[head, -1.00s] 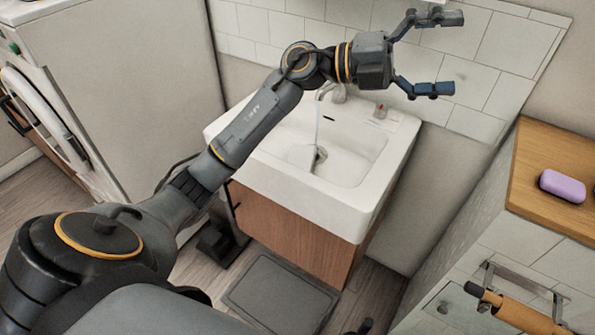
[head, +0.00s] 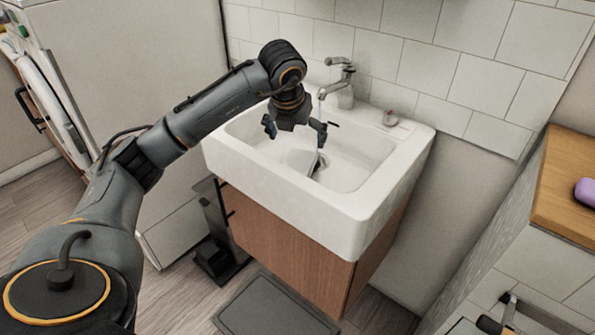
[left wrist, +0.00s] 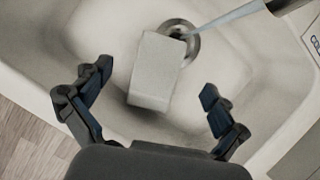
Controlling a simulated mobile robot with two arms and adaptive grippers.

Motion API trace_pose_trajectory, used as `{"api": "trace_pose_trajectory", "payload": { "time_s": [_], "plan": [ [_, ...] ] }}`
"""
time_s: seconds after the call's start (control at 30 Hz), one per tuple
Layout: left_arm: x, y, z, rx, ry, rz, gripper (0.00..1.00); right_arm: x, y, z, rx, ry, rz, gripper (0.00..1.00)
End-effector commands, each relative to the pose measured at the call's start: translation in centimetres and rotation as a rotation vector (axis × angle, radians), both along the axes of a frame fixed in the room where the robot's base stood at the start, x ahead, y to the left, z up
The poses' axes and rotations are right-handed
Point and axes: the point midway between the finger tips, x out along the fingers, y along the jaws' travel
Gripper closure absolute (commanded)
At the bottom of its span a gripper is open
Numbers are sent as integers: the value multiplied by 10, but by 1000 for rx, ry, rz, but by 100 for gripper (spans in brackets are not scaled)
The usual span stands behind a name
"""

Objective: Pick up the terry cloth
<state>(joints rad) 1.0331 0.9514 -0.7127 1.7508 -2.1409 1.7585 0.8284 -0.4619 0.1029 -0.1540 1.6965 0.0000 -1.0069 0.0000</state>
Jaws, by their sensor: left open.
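A pale, folded-looking rectangular piece, which looks like the terry cloth (head: 299,160), lies in the sink basin beside the drain. In the left wrist view the cloth (left wrist: 154,72) is plain, off-white and block-shaped, and its upper end touches or overlaps the drain ring. My left gripper (head: 295,131) points down above the basin, over the cloth's near side. It is open and empty. In the left wrist view its fingers (left wrist: 156,82) stand apart on either side of the cloth, without visible contact. My right gripper is not in view.
The white sink (head: 345,222) has raised rims around the basin. The tap (head: 341,72) stands behind it, with a thin water stream falling near the drain (head: 320,165). A wooden counter (head: 560,195) with purple soap (head: 586,192) is at the right. A pedal bin (head: 212,255) stands left of the cabinet.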

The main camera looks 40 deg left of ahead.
Motion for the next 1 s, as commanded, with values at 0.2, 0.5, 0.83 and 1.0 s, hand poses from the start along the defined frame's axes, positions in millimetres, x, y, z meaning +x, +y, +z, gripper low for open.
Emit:
{"api": "trace_pose_trajectory", "payload": {
  "time_s": [0.2, 0.5, 0.83, 1.0],
  "plan": [
    [10, 2, -26, -2, 0, -2, 3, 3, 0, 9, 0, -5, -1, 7],
    [20, 4, -49, -3, 1, -2, 3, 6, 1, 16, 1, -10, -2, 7],
    [32, 7, -76, -3, -1, -3, 3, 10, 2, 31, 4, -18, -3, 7],
    [32, 7, -75, -3, -1, -3, 17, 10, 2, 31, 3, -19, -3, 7]
  ]
}}
